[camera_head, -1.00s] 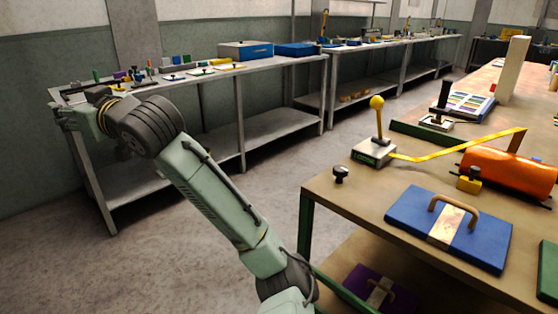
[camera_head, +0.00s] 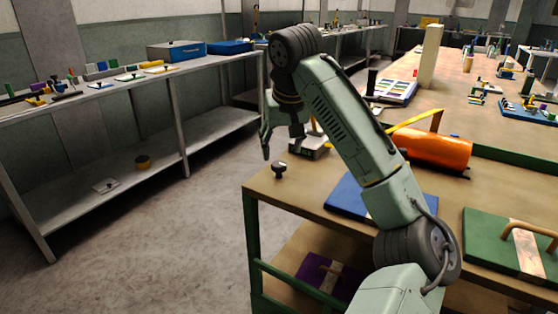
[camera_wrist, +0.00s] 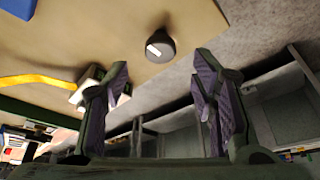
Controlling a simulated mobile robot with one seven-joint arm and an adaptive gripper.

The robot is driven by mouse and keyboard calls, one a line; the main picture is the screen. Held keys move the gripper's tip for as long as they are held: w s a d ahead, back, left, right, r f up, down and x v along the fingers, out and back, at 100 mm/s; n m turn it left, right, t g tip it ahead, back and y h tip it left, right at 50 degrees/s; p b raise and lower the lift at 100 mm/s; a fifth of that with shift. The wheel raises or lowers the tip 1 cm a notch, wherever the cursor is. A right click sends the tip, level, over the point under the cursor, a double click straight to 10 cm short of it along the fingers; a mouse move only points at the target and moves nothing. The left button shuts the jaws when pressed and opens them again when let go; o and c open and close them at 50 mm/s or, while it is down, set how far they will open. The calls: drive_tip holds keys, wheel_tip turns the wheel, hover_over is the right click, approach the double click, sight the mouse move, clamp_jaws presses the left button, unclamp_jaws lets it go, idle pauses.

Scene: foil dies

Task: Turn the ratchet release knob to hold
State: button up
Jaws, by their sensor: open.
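A small black knob (camera_head: 279,168) stands on the near left corner of the brown table (camera_head: 262,188). In the wrist view the knob (camera_wrist: 161,47) shows a white bar on its face and lies ahead of the fingertips, between them across the picture. My gripper (camera_head: 283,146) points down by the table corner, apart from the knob. In the wrist view my gripper (camera_wrist: 162,70) is open and empty, its purple-lined fingers spread. No mark for hold can be made out. A metal-based device (camera_head: 311,146) behind the knob is partly hidden by my arm.
A blue panel (camera_head: 347,197), orange cylinder (camera_head: 437,147) and yellow strap (camera_head: 405,126) lie to the right, partly behind my arm. A green handled panel (camera_head: 505,242) is nearer. Open floor (camera_head: 150,235) separates the table from the grey bench (camera_head: 178,85).

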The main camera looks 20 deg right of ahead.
sight(279, 163)
drive_tip(key=x, duration=0.6)
drive_tip(key=c, duration=1.1)
drive_tip(key=shift+p, duration=0.3)
